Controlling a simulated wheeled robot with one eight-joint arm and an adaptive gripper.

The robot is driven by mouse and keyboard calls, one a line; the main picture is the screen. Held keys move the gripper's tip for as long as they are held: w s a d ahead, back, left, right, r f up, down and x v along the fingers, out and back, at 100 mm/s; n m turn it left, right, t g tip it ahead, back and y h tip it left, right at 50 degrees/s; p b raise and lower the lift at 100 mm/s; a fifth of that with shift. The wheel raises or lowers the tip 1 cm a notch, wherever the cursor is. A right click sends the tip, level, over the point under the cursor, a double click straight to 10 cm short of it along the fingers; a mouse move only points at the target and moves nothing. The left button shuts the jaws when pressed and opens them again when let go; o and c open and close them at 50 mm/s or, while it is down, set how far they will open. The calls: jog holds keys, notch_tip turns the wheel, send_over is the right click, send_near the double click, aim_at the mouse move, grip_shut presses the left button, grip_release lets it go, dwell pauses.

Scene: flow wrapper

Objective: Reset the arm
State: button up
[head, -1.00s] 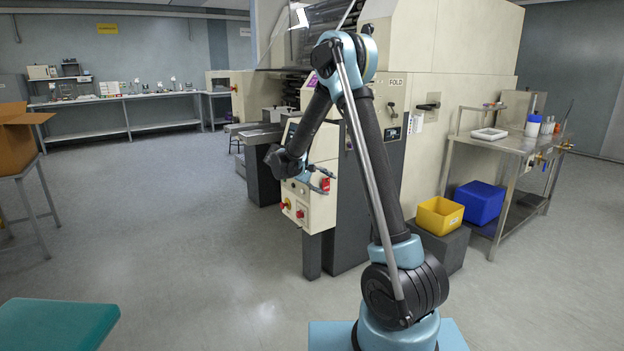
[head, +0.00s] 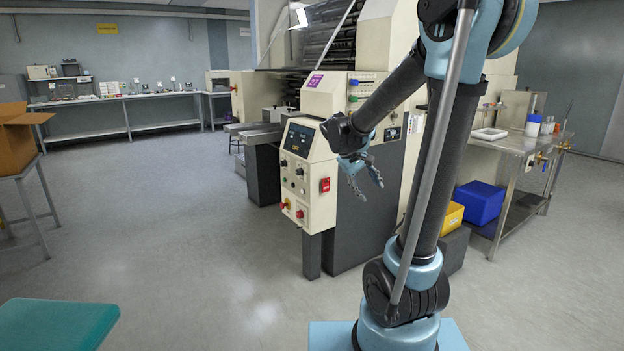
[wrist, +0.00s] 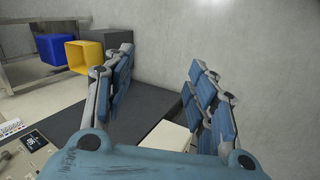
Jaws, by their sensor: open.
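My gripper (head: 362,182) hangs off the end of my arm in front of the flow wrapper (head: 335,95), a large cream and dark grey machine. Its fingers are spread apart and point downward, with nothing between them. In the wrist view my gripper (wrist: 162,95) shows its two blue-padded fingers wide apart and empty. The machine's control panel (head: 308,175), with a small display, knobs and red buttons, is just left of the gripper in the head view. I cannot tell how far the fingers are from the machine.
A yellow bin (head: 452,216) and a blue bin (head: 480,202) stand at the right, beside a steel table (head: 515,143). A cardboard box (head: 15,140) is at the left. A teal surface (head: 55,325) fills the near left corner.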

jog(key=s+f+m+y, duration=0.2)
jog(key=s+f+y, duration=0.1)
jog(key=s, duration=1)
jog(key=s+f+m+y, duration=0.2)
jog(key=s+f, duration=0.4)
jog(key=s, duration=0.7)
jog(key=shift+f+y, duration=0.2)
jog(key=shift+y, duration=0.2)
jog(key=shift+w+f, duration=0.2)
jog(key=shift+w, duration=0.25)
